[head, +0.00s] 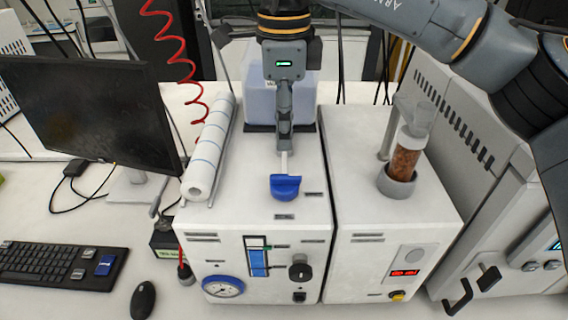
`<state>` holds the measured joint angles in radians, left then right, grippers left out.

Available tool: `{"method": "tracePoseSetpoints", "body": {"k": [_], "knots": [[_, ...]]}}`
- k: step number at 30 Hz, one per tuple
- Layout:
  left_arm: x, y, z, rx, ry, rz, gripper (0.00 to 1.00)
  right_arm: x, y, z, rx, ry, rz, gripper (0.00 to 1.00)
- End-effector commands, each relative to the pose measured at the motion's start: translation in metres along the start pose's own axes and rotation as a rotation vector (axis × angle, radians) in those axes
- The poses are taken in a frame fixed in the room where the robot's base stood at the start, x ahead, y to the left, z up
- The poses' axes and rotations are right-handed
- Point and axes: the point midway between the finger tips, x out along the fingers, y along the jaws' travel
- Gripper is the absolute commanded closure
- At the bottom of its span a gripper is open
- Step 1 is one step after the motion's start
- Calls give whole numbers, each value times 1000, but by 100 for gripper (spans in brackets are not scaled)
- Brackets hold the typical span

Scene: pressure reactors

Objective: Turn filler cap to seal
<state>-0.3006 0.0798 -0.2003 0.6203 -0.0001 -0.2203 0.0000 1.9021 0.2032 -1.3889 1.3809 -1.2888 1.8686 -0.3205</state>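The blue filler cap (285,188) sits on the top of the left white reactor unit (235,222), toward its front edge. My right gripper (284,158) points down just behind and above the cap. Its fingers appear as one narrow column, so I cannot tell whether they are open or shut. A thin pale piece shows between the fingers and the cap; I cannot tell whether they touch. My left gripper is not in view.
A paper roll (210,150) lies left of the cap. A bluish container (240,95) stands behind. The right unit (440,205) bears a glass vessel with brown contents (404,160). A monitor (85,110), keyboard (60,263) and mouse (143,300) are at left.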

Motion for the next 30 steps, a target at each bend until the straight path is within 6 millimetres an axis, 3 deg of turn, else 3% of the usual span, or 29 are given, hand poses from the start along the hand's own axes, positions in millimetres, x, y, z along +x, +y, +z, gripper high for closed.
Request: {"method": "tracePoseSetpoints", "body": {"k": [6,12,18,26,30], "knots": [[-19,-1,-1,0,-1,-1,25,44,1,0,-1,0,6,64],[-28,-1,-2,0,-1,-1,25,76,1,0,0,-1,4,64],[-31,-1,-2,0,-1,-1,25,90,1,1,-1,-3,1,64],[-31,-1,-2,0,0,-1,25,92,1,1,-1,-3,1,64],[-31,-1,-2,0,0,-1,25,92,1,1,-1,-3,1,91]]}}
